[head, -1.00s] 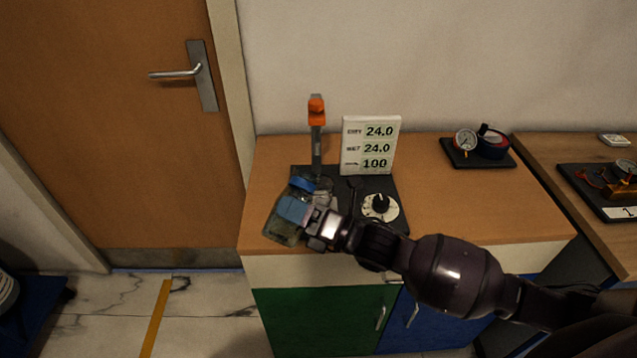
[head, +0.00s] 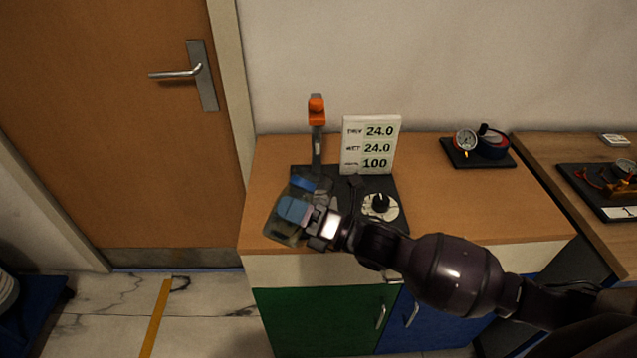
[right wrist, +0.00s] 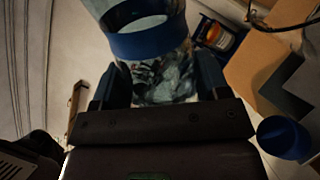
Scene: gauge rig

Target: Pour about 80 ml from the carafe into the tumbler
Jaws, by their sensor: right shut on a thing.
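The carafe (head: 281,231) is clear, with a blue band, and looks tilted at the left front of the counter. My right gripper (head: 297,211) is shut on it. In the right wrist view the carafe's blue band (right wrist: 150,42) and clear body (right wrist: 165,78) show between the fingers of the right gripper (right wrist: 158,86). I cannot make out the liquid level or any stream. No tumbler can be told clearly; a blue round thing (right wrist: 284,137) at the lower right of the wrist view may be a vessel. My left gripper is not in view.
A dark board (head: 396,183) carries a dial (head: 380,206). An orange-topped post (head: 316,130) and a white sign (head: 370,146) reading 24.0, 24.0, 100 stand behind. A gauge on a black base (head: 478,151) is farther right. The counter (head: 480,205) is clear between.

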